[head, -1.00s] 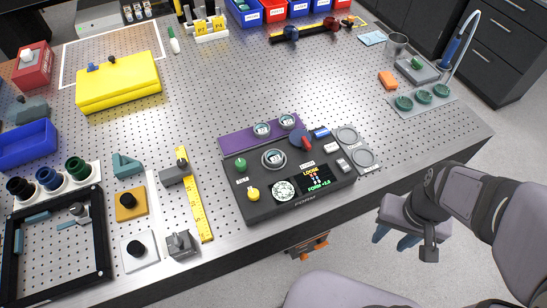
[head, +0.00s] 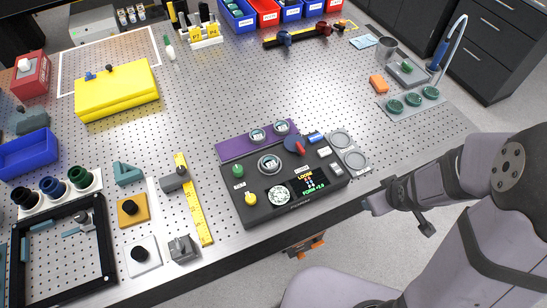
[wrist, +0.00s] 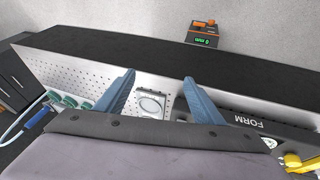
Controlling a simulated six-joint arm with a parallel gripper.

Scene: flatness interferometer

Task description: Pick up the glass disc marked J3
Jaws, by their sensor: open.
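Two small round glass discs sit on the purple mat (head: 235,149) in the head view, a left one (head: 257,135) and a right one (head: 281,127). A third disc (head: 269,164) sits on the dark FORM instrument (head: 243,207). The marks on the discs are too small to read, so I cannot tell which is J3. My gripper (wrist: 158,77) is open and empty, with its blue fingers spread in the wrist view. In the head view it is at the table's front edge, right of the instrument and apart from the discs.
A grey plate with two round recesses (head: 356,159) lies right of the instrument; it also shows between my fingers in the wrist view (wrist: 151,104). A red-handled knob (head: 296,146) stands close to the discs. Green round holders (head: 413,99) are at the right. The middle of the table is clear.

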